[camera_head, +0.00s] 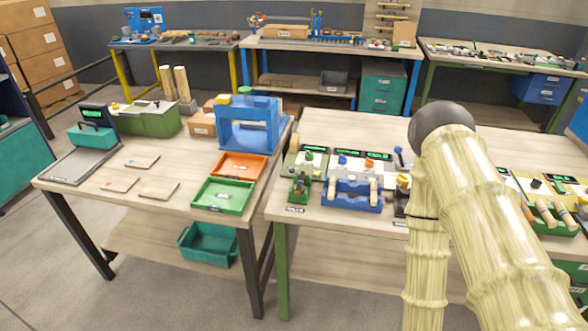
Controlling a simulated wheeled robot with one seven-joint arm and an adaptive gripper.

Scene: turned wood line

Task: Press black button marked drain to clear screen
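On the right workbench stand several small stations with dark screens showing green text. A black button or knob (535,184) sits on the yellowish panel (513,188) of the rightmost station. Its marking is too small to read, so I cannot tell whether it says drain. A lit screen (560,178) is beside it on the same station. My pale ribbed arm crosses in front of the bench and hides part of it, left of this panel. My gripper is not in view.
A blue station (352,198) with blue and orange buttons and a green station (299,190) stand left of my arm. The left table holds a green tray (222,209), an orange tray (237,178) and a blue frame (247,138). The right bench's back part is clear.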

